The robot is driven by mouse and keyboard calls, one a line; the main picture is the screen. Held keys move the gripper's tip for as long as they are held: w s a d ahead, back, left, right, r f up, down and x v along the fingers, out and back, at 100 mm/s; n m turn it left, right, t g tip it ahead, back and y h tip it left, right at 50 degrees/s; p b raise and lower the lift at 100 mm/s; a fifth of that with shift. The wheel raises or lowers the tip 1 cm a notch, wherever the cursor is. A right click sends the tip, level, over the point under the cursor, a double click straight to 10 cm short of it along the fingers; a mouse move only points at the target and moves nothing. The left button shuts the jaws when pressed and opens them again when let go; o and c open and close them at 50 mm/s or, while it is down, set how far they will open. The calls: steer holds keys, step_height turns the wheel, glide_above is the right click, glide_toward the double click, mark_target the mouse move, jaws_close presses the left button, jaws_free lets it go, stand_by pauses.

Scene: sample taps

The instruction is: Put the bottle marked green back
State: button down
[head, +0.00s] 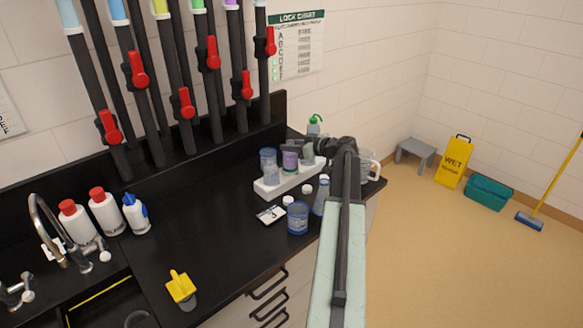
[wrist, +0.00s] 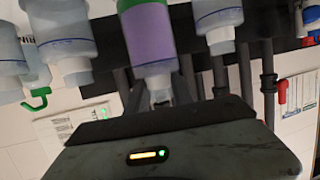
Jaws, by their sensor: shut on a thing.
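A bottle with a purple band and a green mark (head: 290,161) is at the middle of the white rack (head: 270,189). It also shows in the wrist view (wrist: 148,40), where the picture is upside down. My gripper (head: 294,149) is shut on this bottle near its neck. Clear bottles stand on both sides of it, one on the left (head: 268,160) and others in the wrist view (wrist: 218,22). Whether the held bottle's base touches the rack is hidden.
A blue beaker (head: 297,219), a flask (head: 321,196), small white caps (head: 288,200) and a number card (head: 271,214) lie in front of the rack. A green-capped wash bottle (head: 314,126) stands behind.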

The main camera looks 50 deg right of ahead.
mark_target(290, 154)
steer(key=shift+f, duration=0.15)
step_height(290, 154, down, 4)
steer(key=b, duration=0.3)
steer(key=shift+b, duration=0.4)
steer(key=shift+r, duration=0.25)
steer(key=shift+f, duration=0.25)
steer(key=c, duration=1.1)
jaws_free()
steer(key=shift+r, duration=0.1)
steer(key=shift+r, duration=0.1)
